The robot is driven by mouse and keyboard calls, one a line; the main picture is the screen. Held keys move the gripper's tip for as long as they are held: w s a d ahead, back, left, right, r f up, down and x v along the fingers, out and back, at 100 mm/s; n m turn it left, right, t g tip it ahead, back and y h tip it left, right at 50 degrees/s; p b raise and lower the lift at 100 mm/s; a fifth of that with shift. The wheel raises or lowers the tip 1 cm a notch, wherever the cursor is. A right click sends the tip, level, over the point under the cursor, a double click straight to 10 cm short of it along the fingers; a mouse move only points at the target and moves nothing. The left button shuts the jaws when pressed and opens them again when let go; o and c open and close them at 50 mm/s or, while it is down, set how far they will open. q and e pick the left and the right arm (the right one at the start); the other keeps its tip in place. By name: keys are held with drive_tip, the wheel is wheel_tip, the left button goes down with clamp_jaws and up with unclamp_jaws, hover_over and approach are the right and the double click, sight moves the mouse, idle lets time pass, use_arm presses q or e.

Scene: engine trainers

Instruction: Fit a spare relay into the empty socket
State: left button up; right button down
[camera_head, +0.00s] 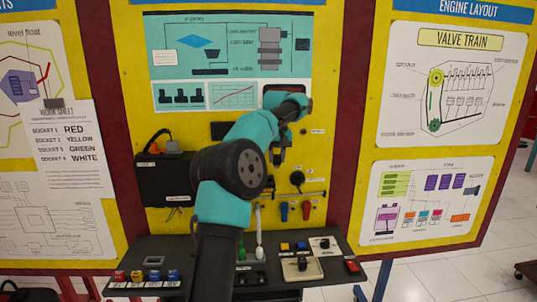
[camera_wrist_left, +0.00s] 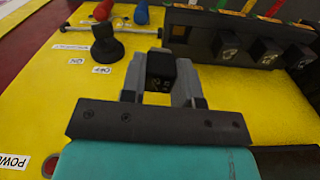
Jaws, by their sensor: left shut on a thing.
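My left gripper (camera_head: 279,155) is in front of the yellow panel, to the right of the teal arm links. In the left wrist view (camera_wrist_left: 160,80) its two grey fingers are shut on a black relay (camera_wrist_left: 161,72), a small dark cube. A black socket block (camera_wrist_left: 205,20) lies just beyond and right of the fingertips. Several black relays (camera_wrist_left: 266,51) sit in it, and a dark recess (camera_wrist_left: 179,32) at its near end looks like an empty socket. The held relay looks apart from the block. In the head view the arm hides much of this area. My right gripper is not in view.
A black knob (camera_wrist_left: 106,46) juts out left of the gripper. A red button (camera_wrist_left: 50,166) is lower left.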

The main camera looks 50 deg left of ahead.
use_arm(q)
drive_tip(key=shift+s+a+r+n, duration=0.25)
drive_tip(key=shift+s+a+r, duration=0.05)
drive_tip(key=shift+s+a, duration=0.25)
drive_tip(key=shift+s+a+r+n, duration=0.25)
drive_tip(key=shift+s+a, duration=0.15)
drive_tip(key=shift+a, duration=0.15)
drive_tip(key=shift+f, duration=0.1)
drive_tip(key=shift+f, duration=2.7)
drive_tip(key=shift+f, duration=0.85)
drive_tip(key=o, duration=0.7)
drive_tip(key=shift+c, duration=0.2)
drive_tip(key=shift+r, duration=2.7)
